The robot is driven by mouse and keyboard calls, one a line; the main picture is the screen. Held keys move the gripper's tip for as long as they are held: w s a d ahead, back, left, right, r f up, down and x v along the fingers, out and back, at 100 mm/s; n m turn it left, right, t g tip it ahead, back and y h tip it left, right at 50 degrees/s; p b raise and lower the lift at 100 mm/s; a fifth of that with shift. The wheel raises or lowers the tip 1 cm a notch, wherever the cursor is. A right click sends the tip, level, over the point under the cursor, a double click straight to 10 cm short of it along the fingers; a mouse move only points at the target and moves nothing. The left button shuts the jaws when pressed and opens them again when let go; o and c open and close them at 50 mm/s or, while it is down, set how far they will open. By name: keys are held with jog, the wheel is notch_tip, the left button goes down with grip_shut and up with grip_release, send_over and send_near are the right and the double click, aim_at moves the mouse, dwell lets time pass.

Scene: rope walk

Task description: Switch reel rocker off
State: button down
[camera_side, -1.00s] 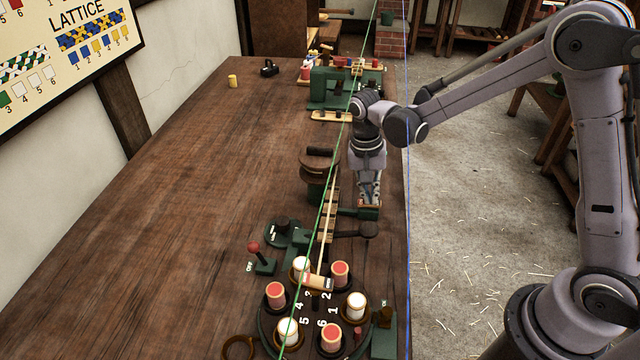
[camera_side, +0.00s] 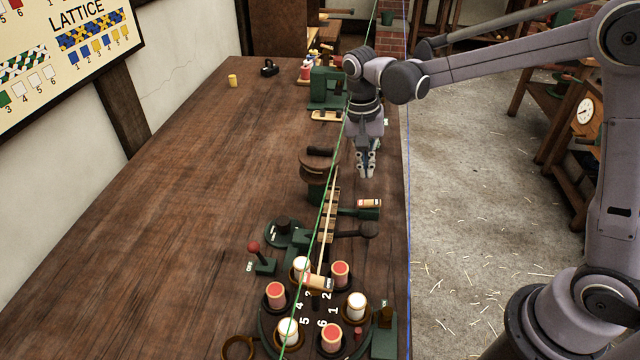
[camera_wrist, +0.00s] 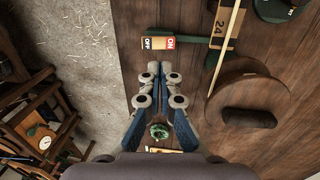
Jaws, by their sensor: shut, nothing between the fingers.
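The reel rocker (camera_side: 369,203) sits on a small green base at the right edge of the bench. In the wrist view the rocker (camera_wrist: 158,42) shows a red half marked ON on the right and a pale half marked OFF on the left. I cannot tell which half is pressed down. My gripper (camera_side: 367,174) is shut and empty, pointing down above and beyond the rocker in the side view, apart from it. In the wrist view its fingertips (camera_wrist: 160,70) are together just below the rocker.
A round wooden reel (camera_side: 318,168) stands left of my gripper, with a ruled strip (camera_side: 329,220) running from it. A dark-knobbed lever (camera_side: 368,230) lies nearer than the rocker. A red-knobbed lever (camera_side: 254,248) and a bobbin plate (camera_side: 265,322) are nearer still.

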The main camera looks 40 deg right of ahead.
notch_tip(320, 180, up, 6)
send_over(374, 202)
jog(key=w+a, duration=0.2)
jog(key=w, duration=0.1)
jog(key=shift+s+a, duration=0.1)
jog(key=shift+a, duration=0.05)
jog(key=shift+a+r+g+h, duration=0.1)
jog(key=shift+a+g+h, duration=0.2)
jog(key=shift+s, duration=0.1)
jog(key=x, duration=1.4)
jog(key=shift+d, duration=0.1)
